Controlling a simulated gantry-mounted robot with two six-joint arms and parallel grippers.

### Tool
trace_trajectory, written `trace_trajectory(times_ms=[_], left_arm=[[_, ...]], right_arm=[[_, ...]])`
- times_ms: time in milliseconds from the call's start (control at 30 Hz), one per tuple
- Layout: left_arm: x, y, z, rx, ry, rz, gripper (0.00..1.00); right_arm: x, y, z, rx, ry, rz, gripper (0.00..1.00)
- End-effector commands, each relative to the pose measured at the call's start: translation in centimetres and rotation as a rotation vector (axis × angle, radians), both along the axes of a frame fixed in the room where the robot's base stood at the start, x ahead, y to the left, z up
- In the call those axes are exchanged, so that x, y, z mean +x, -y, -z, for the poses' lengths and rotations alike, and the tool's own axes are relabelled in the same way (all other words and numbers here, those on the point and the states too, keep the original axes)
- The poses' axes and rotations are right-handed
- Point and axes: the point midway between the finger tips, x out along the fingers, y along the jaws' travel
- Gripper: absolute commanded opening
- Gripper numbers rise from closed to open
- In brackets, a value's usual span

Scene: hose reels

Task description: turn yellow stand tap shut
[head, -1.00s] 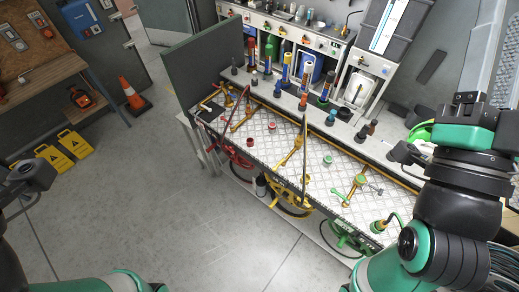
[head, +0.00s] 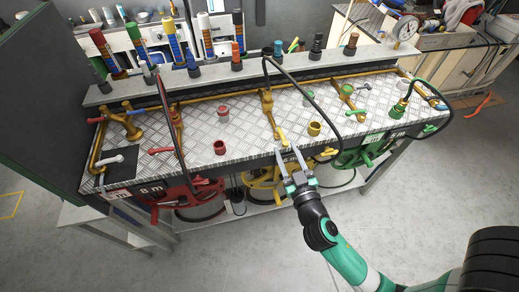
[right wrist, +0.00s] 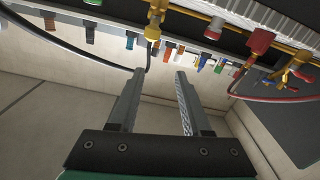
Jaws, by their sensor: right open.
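The yellow stand tap is a brass standpipe (head: 267,108) at the middle of the bench, with a yellow lever (head: 283,137) at its front end, pointing toward the bench's front edge. My right gripper (head: 289,153) is open and empty at that front edge, its fingertips close to the lever. Whether they touch it is unclear. In the right wrist view, the open fingers (right wrist: 160,73) point toward a brass fitting with a yellow part (right wrist: 153,27), which lies beyond the fingertips. My left gripper is out of view.
A red stand (head: 174,122) is to the left and a green-marked stand (head: 347,90) to the right. Loose red (head: 219,147) and yellow (head: 314,129) caps sit on the plate. A black hose (head: 300,85) arches close to the yellow stand. Reels hang below the front edge.

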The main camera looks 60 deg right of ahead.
Motion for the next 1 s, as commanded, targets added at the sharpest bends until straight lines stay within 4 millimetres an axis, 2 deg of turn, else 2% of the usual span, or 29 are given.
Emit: trace_trajectory(times_ms=[33, 133, 333, 467, 800, 1000], left_arm=[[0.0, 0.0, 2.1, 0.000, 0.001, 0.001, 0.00], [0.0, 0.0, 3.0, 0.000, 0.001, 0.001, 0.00], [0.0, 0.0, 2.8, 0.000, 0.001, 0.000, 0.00], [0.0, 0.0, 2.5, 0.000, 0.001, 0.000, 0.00], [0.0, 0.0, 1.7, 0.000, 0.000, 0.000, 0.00], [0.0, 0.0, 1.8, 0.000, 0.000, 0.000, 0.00]], right_arm=[[-0.6, 0.2, 2.8, 0.004, -0.020, 0.007, 0.48], [-1.1, 0.4, 4.3, 0.007, -0.033, 0.016, 0.48], [-1.0, 0.6, 3.9, 0.007, -0.030, 0.018, 0.48], [-0.1, 1.4, 3.8, 0.009, -0.029, 0.020, 0.48], [5.0, 6.5, 3.8, 0.007, -0.029, 0.020, 0.48], [7.0, 8.3, 3.9, 0.007, -0.029, 0.016, 0.48]])
